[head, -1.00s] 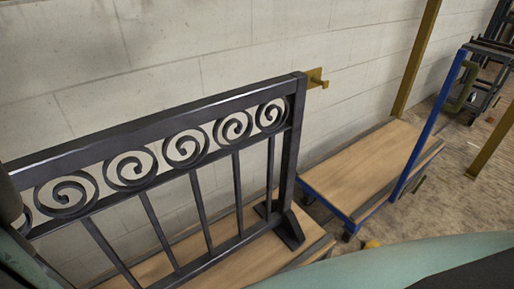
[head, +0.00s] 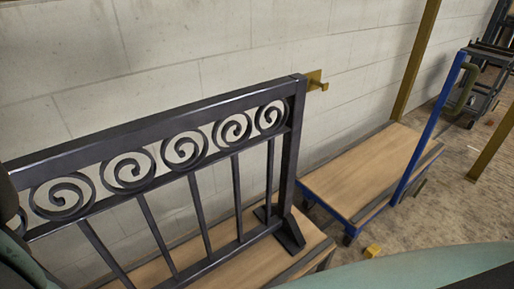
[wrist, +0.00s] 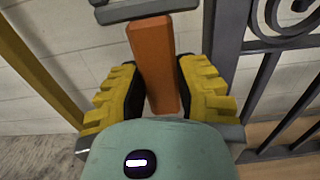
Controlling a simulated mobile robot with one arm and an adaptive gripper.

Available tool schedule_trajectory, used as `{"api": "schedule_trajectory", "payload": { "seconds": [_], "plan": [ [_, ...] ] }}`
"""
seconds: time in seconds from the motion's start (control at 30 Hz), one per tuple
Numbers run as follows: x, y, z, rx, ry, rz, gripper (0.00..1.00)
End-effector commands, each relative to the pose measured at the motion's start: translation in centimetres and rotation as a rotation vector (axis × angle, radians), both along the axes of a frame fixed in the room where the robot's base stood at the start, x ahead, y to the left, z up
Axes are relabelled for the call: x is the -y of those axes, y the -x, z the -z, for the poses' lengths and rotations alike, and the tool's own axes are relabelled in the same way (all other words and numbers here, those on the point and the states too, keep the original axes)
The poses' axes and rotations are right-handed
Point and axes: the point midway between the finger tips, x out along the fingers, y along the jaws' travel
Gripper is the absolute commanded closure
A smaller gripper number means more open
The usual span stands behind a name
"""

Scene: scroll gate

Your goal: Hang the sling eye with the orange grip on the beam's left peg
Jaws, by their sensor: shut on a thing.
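In the wrist view my gripper (wrist: 157,88) has yellow fingers with black pads. It is shut on the orange grip (wrist: 153,50), which stands upright between the pads. A grey metal piece (wrist: 146,9) crosses above the grip's top end, and most of it is cut off by the frame edge. The sling eye cannot be made out clearly. My gripper does not show in the head view. No beam with a left peg can be identified for sure. A brass-yellow bracket with a short peg (head: 317,81) shows beside the gate's upper right corner.
The dark scroll gate (head: 180,150) stands on a wooden deck (head: 240,255); its post (wrist: 228,40) is close right of my gripper. A blue-framed cart (head: 365,170) stands beyond. A yellow post (head: 415,60) is near the wall. A small yellow block (head: 373,251) lies low.

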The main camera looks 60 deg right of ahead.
Motion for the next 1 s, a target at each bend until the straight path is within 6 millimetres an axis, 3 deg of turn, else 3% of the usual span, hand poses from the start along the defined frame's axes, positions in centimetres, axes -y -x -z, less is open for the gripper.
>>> {"api": "schedule_trajectory", "payload": {
  "seconds": [0.43, 1.0],
  "plan": [
    [-0.2, 0.4, 0.0, 0.001, 0.0, -0.003, 1.0],
    [-1.7, 4.3, 0.0, 0.001, 0.001, -0.005, 1.0]
  ]
}}
